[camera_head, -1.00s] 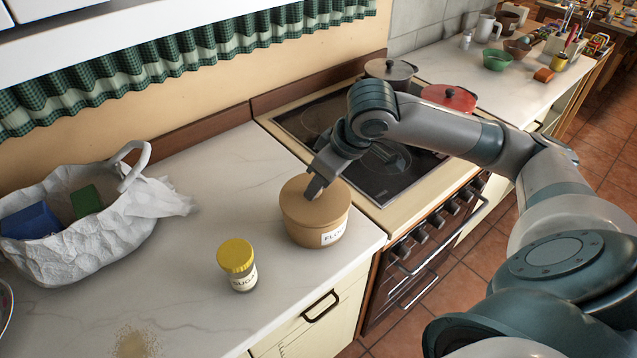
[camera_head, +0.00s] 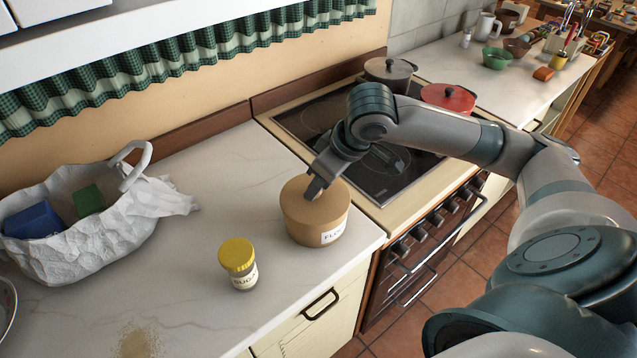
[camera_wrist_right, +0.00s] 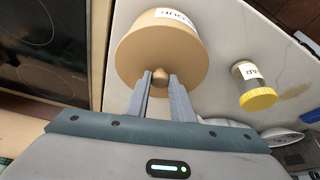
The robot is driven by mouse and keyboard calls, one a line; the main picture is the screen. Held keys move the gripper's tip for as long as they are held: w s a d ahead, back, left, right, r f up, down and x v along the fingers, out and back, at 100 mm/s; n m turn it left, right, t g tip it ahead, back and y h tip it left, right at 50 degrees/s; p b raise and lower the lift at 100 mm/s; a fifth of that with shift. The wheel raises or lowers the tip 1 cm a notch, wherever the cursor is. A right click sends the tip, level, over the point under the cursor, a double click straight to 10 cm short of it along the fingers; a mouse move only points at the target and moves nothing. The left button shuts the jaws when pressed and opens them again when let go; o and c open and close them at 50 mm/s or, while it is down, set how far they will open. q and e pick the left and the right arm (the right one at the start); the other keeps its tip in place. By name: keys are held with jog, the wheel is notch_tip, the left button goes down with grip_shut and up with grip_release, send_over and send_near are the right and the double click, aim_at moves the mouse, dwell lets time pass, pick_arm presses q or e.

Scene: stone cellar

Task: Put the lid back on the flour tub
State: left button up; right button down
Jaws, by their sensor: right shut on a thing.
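The tan flour tub (camera_head: 318,236) stands upright on the counter near its front right corner, with its label facing front. Its tan lid (camera_head: 298,201) sits on top of the tub and covers the opening. In the right wrist view the lid (camera_wrist_right: 150,50) has a small round knob (camera_wrist_right: 160,76) between my fingers. My right gripper (camera_head: 316,192) is at the top of the lid, shut on the knob; it also shows in the right wrist view (camera_wrist_right: 160,85). I cannot tell whether the lid is fully seated. My left gripper is not in view.
A sugar jar (camera_head: 238,265) with a yellow lid stands left of the tub. A white bag (camera_head: 90,235) with boxes lies further left. Spilled powder (camera_head: 138,343) marks the front counter. The stove (camera_head: 375,175) with two pots is to the right. Counter between bag and tub is clear.

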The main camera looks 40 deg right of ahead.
jog(key=shift+p, duration=0.55)
dwell(0.7)
dwell(0.3)
jog(key=c, duration=1)
grip_release()
jog(key=shift+r+p, duration=0.45)
jog(key=shift+p, duration=0.15)
jog(key=shift+r+p, duration=3.05)
jog(key=shift+p, duration=0.85)
